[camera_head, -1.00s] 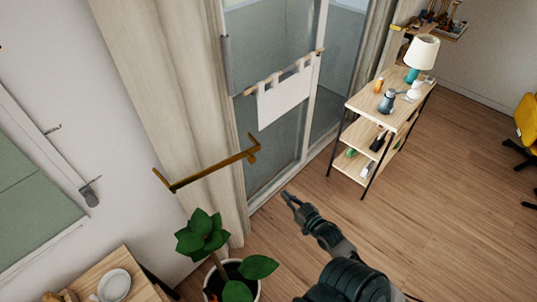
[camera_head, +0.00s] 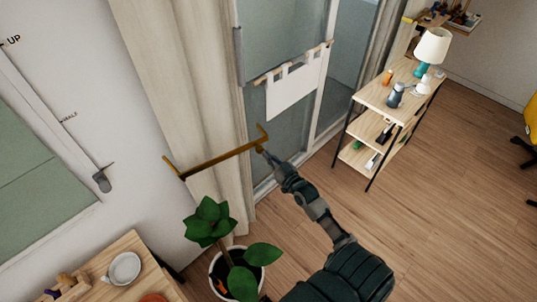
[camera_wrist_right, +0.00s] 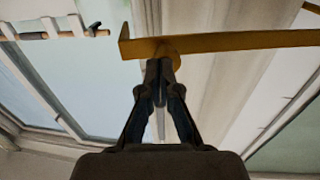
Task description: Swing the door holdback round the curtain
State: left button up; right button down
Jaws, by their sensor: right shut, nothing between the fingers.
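The door holdback (camera_head: 218,160) is a brass-coloured bar with a bent end, standing out in front of the pale curtain (camera_head: 185,90) in the head view. My right gripper (camera_head: 263,152) is shut and empty, its tips at the bar's bent right end. In the right wrist view the holdback (camera_wrist_right: 235,42) runs across the top, and the shut fingertips (camera_wrist_right: 160,66) are just below a rounded part near its hooked end. I cannot tell whether they touch it. The curtain (camera_wrist_right: 215,85) hangs behind the bar there. My left gripper is not in view.
A potted plant (camera_head: 238,255) stands below the holdback, close to my right arm. A shelf unit (camera_head: 385,105) with a lamp (camera_head: 432,47) stands right of the glass door (camera_head: 285,130). A wooden table (camera_head: 150,265) is at lower left. The floor (camera_head: 430,200) at right is clear.

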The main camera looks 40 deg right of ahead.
aim_at(260, 142)
jog(key=shift+w+a+r, duration=0.1)
jog(key=shift+w+a, duration=0.2)
jog(key=shift+a, duration=0.25)
jog(key=shift+w+d, duration=0.25)
jog(key=w+d, duration=0.1)
jog(key=w, duration=0.1)
jog(key=w+b, duration=0.1)
jog(key=w, duration=0.1)
jog(key=w+d+b, duration=0.1)
jog(key=w, duration=0.1)
jog(key=shift+w+d+f, duration=0.25)
jog(key=shift+d+f, duration=0.05)
jog(key=shift+w+r, duration=0.1)
jog(key=shift+w, duration=0.2)
jog(key=shift+s+r, duration=0.1)
jog(key=shift+r, duration=0.2)
jog(key=shift+a+r, duration=0.1)
jog(key=shift+a, duration=0.1)
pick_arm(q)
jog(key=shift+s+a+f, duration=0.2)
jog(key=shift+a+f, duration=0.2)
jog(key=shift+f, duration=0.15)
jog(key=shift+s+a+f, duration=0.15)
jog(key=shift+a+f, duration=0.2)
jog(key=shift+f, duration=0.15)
